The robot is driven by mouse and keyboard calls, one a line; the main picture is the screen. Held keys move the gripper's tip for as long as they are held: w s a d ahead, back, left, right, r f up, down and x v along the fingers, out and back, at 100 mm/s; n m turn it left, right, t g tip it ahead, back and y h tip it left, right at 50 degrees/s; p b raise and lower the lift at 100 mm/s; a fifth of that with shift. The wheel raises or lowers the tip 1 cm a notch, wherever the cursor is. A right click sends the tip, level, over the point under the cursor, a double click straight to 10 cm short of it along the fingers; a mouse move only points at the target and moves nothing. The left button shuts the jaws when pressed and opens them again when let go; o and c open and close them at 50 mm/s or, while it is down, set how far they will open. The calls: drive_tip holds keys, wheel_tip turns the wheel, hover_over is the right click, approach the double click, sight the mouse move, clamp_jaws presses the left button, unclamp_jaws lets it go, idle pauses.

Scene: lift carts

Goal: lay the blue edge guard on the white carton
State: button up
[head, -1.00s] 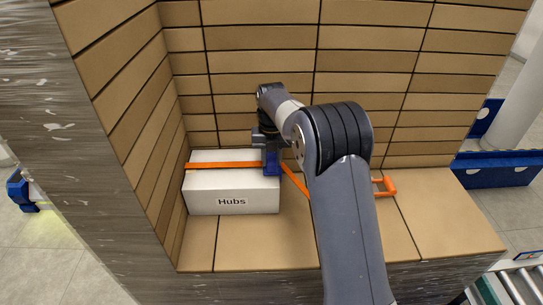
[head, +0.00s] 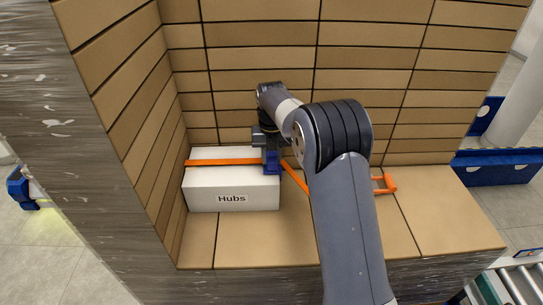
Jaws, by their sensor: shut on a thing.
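The white carton (head: 232,200), labelled "Hubs", stands on the tan boxes in the left corner of the stack. The arm hides part of the gripper and the area right of the carton. Whether the guard rests fully on the carton cannot be told.
An orange strap (head: 225,162) crosses the carton's top and slants down to the right behind my arm. An orange handle-like piece (head: 388,184) lies to the right. Walls of tan boxes (head: 265,45) rise behind and to the left. Bare box tops (head: 445,215) are free at right.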

drive_tip(key=shift+f, duration=0.35)
drive_tip(key=o, duration=1.1)
drive_tip(key=shift+r, duration=0.1)
wheel_tip(320, 180, up, 11)
drive_tip(key=shift+f+b, duration=0.2)
drive_tip(key=shift+b, duration=0.55)
